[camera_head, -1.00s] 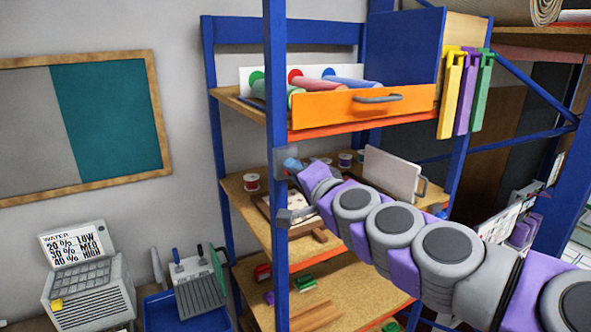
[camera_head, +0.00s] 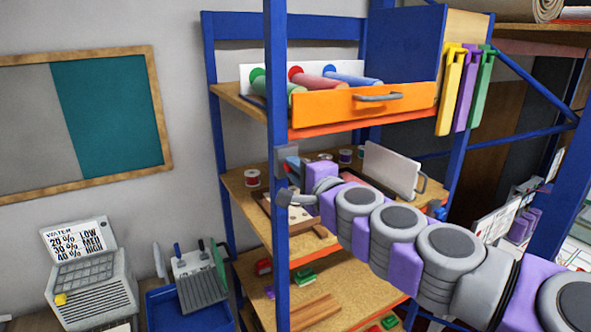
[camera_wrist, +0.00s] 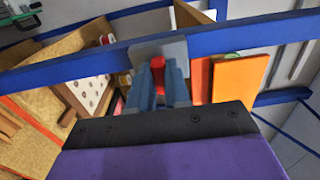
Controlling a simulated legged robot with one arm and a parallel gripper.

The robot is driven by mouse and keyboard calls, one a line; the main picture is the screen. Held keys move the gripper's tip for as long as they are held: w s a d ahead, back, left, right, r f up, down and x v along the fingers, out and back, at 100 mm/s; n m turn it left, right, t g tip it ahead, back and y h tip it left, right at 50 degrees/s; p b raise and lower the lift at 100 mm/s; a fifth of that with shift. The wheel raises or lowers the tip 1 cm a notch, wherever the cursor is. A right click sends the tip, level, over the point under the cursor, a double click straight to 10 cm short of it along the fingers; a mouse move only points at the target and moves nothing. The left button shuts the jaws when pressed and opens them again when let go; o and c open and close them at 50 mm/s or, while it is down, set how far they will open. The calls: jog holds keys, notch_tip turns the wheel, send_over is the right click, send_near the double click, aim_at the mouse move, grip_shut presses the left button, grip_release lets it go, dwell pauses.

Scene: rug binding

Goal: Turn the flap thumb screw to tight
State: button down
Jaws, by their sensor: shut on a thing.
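In the wrist view a small red part (camera_wrist: 157,66), which looks like the thumb screw, sits between the two blue-grey fingers of my gripper (camera_wrist: 158,82). The gripper is shut on it. The red part is in front of a grey plate (camera_wrist: 174,47) on a blue post. In the head view the grey plate (camera_head: 287,155) is on the front left post of the shelf rack, and my gripper (camera_head: 292,165) is close against it. The screw is mostly hidden there, and its turn angle cannot be read.
The blue post (camera_head: 278,80) stands right at my gripper. An orange drawer (camera_head: 350,105) with rolls is above. Below it the middle shelf (camera_head: 240,190) holds a pegboard, spools and a white panel (camera_head: 391,170). A grey machine (camera_head: 90,285) stands lower left.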

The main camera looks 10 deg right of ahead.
jog(key=shift+a+f, duration=0.15)
jog(key=shift+f, duration=0.1)
jog(key=c, duration=1.5)
grip_release()
jog(key=o, duration=0.4)
jog(key=shift+d+r, duration=0.1)
jog(key=shift+d, duration=0.15)
jog(key=shift+s+d, duration=0.1)
jog(key=shift+b+v, duration=2.05)
jog(key=shift+v, duration=6.5)
